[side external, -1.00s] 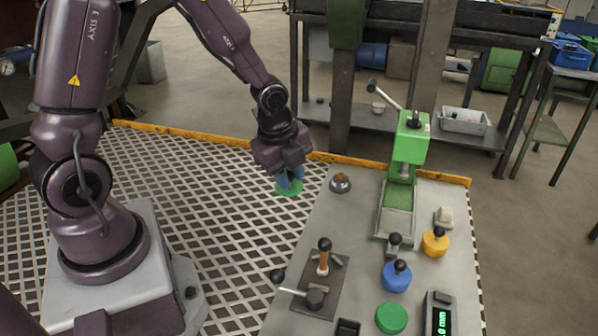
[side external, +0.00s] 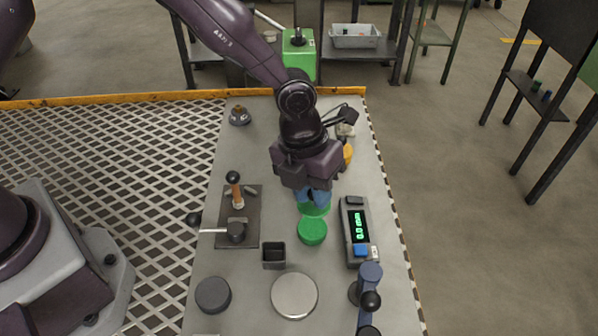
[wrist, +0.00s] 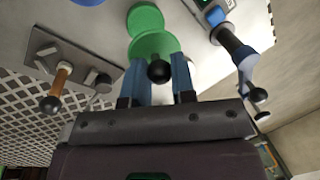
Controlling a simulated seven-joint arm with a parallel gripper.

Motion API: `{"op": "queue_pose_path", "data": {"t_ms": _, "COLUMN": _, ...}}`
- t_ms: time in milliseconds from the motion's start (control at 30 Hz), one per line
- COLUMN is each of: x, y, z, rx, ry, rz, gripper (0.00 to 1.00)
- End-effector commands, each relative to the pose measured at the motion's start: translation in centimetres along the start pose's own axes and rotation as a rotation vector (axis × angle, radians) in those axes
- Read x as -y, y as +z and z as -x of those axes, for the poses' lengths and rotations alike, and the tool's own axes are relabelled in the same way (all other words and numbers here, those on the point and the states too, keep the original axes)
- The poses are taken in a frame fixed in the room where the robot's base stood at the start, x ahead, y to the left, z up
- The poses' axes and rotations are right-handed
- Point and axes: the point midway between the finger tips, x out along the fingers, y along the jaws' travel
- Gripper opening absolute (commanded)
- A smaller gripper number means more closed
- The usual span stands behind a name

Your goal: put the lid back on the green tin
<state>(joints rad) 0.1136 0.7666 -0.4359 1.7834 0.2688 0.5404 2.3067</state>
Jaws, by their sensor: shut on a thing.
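The green lid (side external: 315,210) hangs under my gripper (side external: 314,196); it also shows in the wrist view (wrist: 150,46) with its black knob (wrist: 159,70) between the blue fingers. My gripper is shut on this lid. The green tin (side external: 312,232) stands on the grey bench just in front of the lid in the side view; in the wrist view the tin (wrist: 145,18) lies just beyond the lid's edge. The lid appears above and offset from the tin, partly overlapping it in the picture. I cannot tell the exact height gap.
A digital gauge (side external: 358,230) stands right of the tin, a small black box (side external: 274,256) and a silver disc (side external: 294,295) in front. A lever fixture (side external: 238,228) is at left, a blue-handled device (side external: 369,290) at front right. A yellow tin (side external: 347,155) is partly hidden behind my gripper.

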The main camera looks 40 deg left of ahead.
Motion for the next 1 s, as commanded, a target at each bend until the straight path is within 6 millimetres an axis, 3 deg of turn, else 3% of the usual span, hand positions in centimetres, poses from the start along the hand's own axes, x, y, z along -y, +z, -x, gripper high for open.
{"op": "queue_pose_path", "data": {"t_ms": 533, "x": -1.0, "y": 0.0, "z": -4.8, "rx": 0.0, "ry": 0.0, "rz": 0.005, "gripper": 0.01}}
{"op": "queue_pose_path", "data": {"t_ms": 1000, "x": -1.2, "y": 0.0, "z": -5.7, "rx": 0.002, "ry": 0.0, "rz": 0.005, "gripper": 0.01}}
